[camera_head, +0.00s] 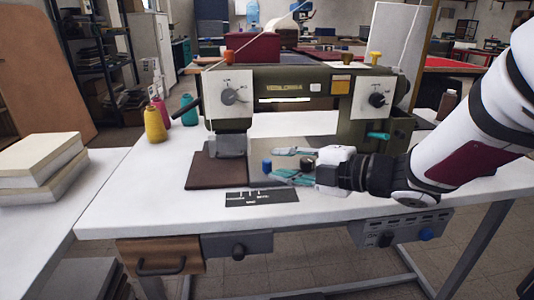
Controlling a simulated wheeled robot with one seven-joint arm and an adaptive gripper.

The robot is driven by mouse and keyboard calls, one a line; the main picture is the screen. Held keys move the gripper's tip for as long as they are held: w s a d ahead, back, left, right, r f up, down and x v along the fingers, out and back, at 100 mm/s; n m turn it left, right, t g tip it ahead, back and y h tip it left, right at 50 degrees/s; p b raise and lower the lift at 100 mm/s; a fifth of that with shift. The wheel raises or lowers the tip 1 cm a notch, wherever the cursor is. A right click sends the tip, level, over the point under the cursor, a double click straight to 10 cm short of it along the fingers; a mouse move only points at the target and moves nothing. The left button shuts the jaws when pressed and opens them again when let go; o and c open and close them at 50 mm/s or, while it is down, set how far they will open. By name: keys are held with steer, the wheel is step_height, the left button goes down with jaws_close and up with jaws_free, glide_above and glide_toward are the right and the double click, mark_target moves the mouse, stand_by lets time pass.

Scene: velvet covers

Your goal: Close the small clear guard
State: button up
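An olive-green sewing machine (300,88) stands on a white table. Under its left head, a small pale, see-through-looking piece (231,146) hangs over a brown pad; it looks like the clear guard, but its hinge and exact position are too small to tell. My gripper (277,163) reaches in from the right, low over the table, to the right of that piece and apart from it. Its two teal fingers are spread, with nothing visibly held. A small dark-blue knob (267,165) shows just left of the fingertips; I cannot tell whether they touch it.
The brown pad (212,172) and a black label plate (262,197) lie in front of the machine. Thread cones, including a yellow one (155,125), stand at the left. Stacked books (40,160) sit on a side table. The front left tabletop is clear.

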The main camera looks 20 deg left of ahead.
mark_target(232, 157)
steer(key=b+x, duration=0.3)
steer(key=x, duration=1)
steer(key=shift+a+f, duration=0.1)
steer(key=shift+a, duration=0.2)
steer(key=shift+c, duration=0.5)
jaws_close()
